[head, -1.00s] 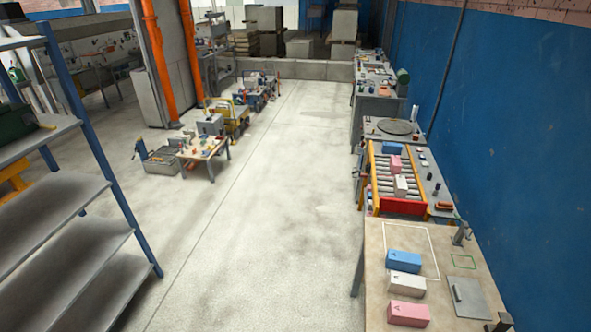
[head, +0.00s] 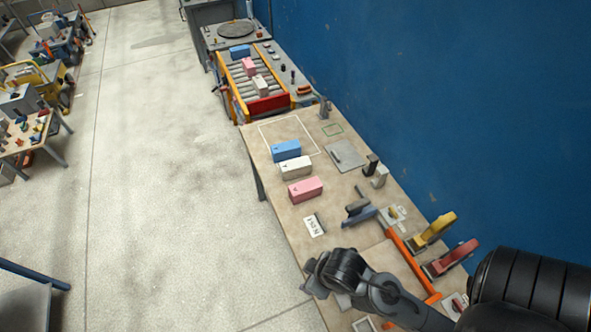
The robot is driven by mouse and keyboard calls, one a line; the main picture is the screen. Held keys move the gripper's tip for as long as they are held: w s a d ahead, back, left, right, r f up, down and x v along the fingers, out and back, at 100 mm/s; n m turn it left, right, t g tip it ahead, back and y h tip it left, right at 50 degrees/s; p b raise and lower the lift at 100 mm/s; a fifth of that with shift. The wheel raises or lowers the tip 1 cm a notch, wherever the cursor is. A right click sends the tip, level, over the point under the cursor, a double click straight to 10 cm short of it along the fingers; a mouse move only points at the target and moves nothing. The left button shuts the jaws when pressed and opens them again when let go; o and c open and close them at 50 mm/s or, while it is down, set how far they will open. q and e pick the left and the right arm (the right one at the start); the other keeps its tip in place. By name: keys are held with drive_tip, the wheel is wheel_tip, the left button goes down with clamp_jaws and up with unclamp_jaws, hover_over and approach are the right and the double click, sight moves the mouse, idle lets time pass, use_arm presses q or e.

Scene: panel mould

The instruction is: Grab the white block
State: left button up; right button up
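A white block (head: 296,167) lies on the near workbench, between a blue block (head: 286,150) and a pink block (head: 306,189). A second white block (head: 260,87) lies on the roller conveyor farther back. My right arm comes in from the lower right. Its end, with the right gripper (head: 318,276), is over the near part of the bench, apart from the blocks; its fingers are not clear enough to judge. My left gripper is not in view.
The workbench (head: 262,150) stands along the blue wall. A grey plate (head: 345,154), a label card (head: 314,225), and yellow (head: 434,230) and red (head: 455,258) tape dispensers lie on it. The conveyor (head: 268,103) also carries blue and pink blocks. The floor left of the bench is open.

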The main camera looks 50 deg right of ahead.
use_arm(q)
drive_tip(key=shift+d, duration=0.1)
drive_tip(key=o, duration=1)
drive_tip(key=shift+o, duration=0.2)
